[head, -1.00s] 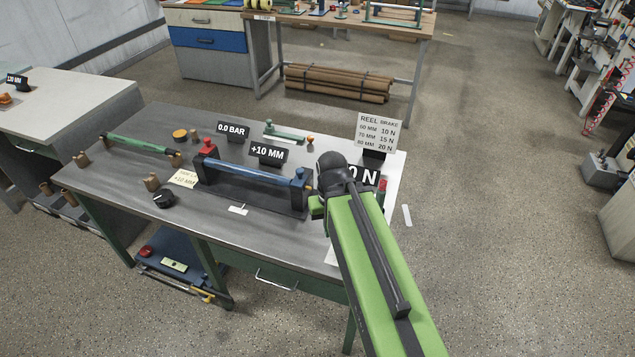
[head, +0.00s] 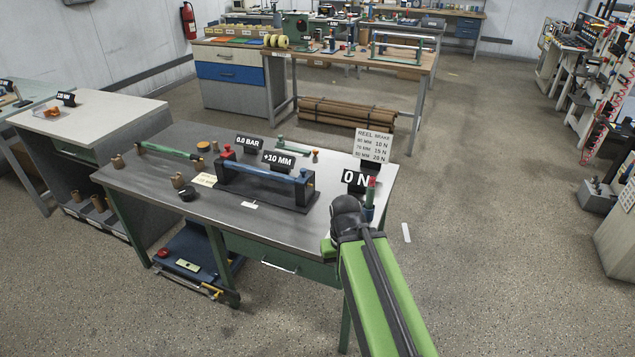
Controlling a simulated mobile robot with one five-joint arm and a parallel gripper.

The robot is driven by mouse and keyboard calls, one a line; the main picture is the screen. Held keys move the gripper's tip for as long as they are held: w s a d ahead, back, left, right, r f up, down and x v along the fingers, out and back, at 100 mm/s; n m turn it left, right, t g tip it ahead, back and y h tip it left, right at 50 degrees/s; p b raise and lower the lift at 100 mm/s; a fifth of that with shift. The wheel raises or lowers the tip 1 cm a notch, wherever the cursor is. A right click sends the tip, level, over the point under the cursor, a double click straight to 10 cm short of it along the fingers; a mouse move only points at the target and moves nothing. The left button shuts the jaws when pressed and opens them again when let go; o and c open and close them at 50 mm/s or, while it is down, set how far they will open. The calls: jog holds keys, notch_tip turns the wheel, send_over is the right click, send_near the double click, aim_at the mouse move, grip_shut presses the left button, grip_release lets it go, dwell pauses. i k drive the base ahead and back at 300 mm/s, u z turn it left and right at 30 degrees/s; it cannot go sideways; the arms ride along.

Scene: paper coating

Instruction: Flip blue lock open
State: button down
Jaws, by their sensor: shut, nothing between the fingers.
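A dark stand (head: 268,192) on the workbench holds a long blue roller (head: 262,170). A small blue piece (head: 302,176) sits at the roller's right end, and a red knob (head: 226,152) tops the left end. A short post with a red top (head: 371,184) and a blue-green body stands at the bench's right edge, beside the "0 N" sign. Which blue part is the lock, and whether it is open, I cannot tell. My green arm reaches up from the lower right to a black joint near that post. My gripper is hidden from view.
The grey workbench (head: 205,225) also bears "0.0 BAR" (head: 249,143) and "+10 MM" (head: 277,160) signs, a black knob (head: 187,194) and a green roller (head: 165,151). A second table (head: 400,62) stands behind. The floor to the right is mostly clear.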

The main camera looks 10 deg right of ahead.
aim_at(302, 180)
jog(key=u, duration=0.2)
jog(key=i, duration=0.9)
jog(key=u, duration=1.95)
jog(key=k, duration=0.1)
jog(key=u, duration=1.8)
jog(key=k, duration=0.4)
jog(key=z, duration=0.6)
jog(key=i, duration=0.5)
jog(key=u, duration=0.15)
